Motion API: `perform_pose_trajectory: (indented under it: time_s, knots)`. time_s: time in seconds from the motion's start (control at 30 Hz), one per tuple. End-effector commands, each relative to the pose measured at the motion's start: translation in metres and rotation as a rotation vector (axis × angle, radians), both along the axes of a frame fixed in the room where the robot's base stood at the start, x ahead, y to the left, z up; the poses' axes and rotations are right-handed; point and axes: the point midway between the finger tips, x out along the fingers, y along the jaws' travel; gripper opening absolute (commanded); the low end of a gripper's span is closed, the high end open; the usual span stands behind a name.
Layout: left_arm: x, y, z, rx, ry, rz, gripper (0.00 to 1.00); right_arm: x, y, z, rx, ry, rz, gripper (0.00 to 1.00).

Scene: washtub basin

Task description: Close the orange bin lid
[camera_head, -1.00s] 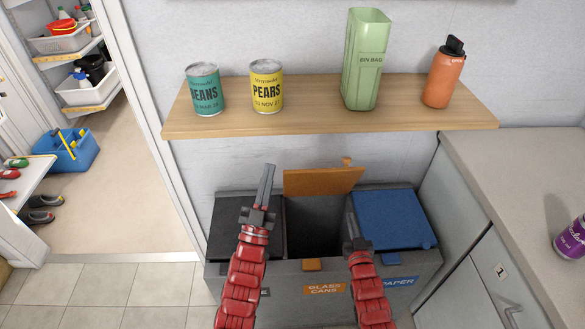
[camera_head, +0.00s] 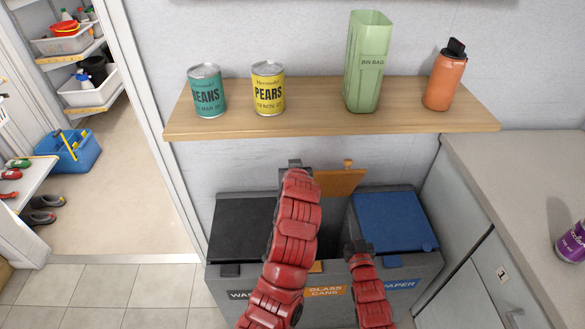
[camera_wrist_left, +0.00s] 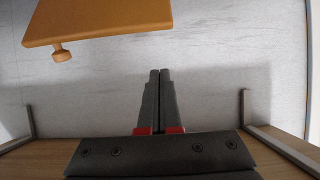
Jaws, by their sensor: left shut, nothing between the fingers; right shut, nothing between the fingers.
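The orange bin lid (camera_head: 340,184) stands raised at the back of the middle bin, below the shelf, with its small knob at the upper edge. My left arm covers its left part in the head view. The lid and knob also show at the upper left of the left wrist view (camera_wrist_left: 100,20). My left gripper (camera_wrist_left: 160,75) is shut and empty, pointing at the wall beside the lid with a gap between them. In the head view its fingers are mostly hidden by my arm. My right gripper (camera_head: 356,244) is shut and empty, low over the right side of the middle bin.
A black lid (camera_head: 243,228) is shut on the left bin and a blue lid (camera_head: 393,221) on the right bin. A wooden shelf (camera_head: 325,125) above carries two cans, a green container and an orange bottle. A grey counter (camera_head: 520,185) stands at the right.

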Motion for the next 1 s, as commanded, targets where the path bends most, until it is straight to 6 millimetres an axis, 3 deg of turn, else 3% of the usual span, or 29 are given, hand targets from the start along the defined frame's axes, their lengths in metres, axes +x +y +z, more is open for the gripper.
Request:
perform_pose_trajectory:
  time_s: [0.5, 0.8, 1.0]
  knots:
    - [0.062, 0.003, -0.031, 0.002, 0.001, 0.001, 0.0, 0.0, 0.0, 0.0, 0.0, 0.0, 0.0, 0.0]
    - [0.086, 0.004, -0.045, 0.002, 0.003, 0.001, 0.0, 0.0, 0.0, 0.0, 0.0, 0.0, 0.0, 0.0]
    - [0.07, 0.002, -0.052, -0.001, -0.002, 0.0, 0.0, 0.0, 0.0, 0.0, 0.0, 0.0, 0.0, 0.0]
